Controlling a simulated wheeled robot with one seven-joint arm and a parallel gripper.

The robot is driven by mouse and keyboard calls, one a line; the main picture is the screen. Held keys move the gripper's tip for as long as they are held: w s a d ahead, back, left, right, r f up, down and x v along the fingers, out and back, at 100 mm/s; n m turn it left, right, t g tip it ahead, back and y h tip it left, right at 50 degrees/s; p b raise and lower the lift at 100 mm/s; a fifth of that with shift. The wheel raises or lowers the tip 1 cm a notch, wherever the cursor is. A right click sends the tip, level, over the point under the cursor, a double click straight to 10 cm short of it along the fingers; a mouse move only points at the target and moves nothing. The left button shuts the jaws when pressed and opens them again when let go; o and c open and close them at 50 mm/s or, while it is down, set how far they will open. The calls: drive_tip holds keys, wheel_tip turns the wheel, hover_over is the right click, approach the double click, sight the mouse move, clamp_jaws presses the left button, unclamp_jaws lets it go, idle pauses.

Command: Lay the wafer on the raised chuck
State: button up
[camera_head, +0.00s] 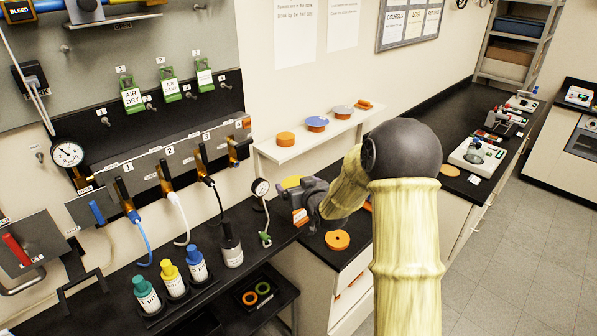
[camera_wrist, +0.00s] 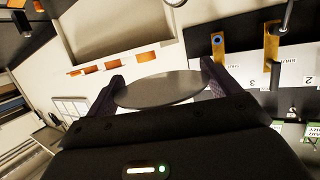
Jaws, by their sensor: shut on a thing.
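In the wrist view, a thin grey disc, the wafer (camera_wrist: 160,90), lies between the two dark fingers of my gripper (camera_wrist: 163,85), which is shut on it at its edges. In the head view, my gripper (camera_head: 302,206) is over the dark bench near the wall, partly behind my arm. A yellow round patch (camera_head: 292,182) shows just behind it; I cannot tell what it is. An orange disc with a central hole (camera_head: 337,240) lies on the bench right of and below my gripper. I cannot pick out the raised chuck with certainty.
A white wall shelf (camera_head: 300,148) holds orange round pieces, with blue and grey tops on two. A white instrument (camera_head: 477,155) sits on the far bench.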

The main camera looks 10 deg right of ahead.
drive_tip(key=s+f+h, duration=0.1)
drive_tip(key=s+f, duration=0.4)
drive_tip(key=f, duration=0.3)
drive_tip(key=s+d+f+m+h+b, duration=0.1)
drive_tip(key=s+f, duration=0.4)
drive_tip(key=f, duration=0.4)
drive_tip(key=s+f+m+b, duration=0.1)
drive_tip(key=s+f, duration=0.4)
drive_tip(key=f, duration=0.3)
drive_tip(key=shift+s+d+f+h, duration=0.2)
drive_tip(key=shift+f+h, duration=0.05)
drive_tip(key=shift+h, duration=0.15)
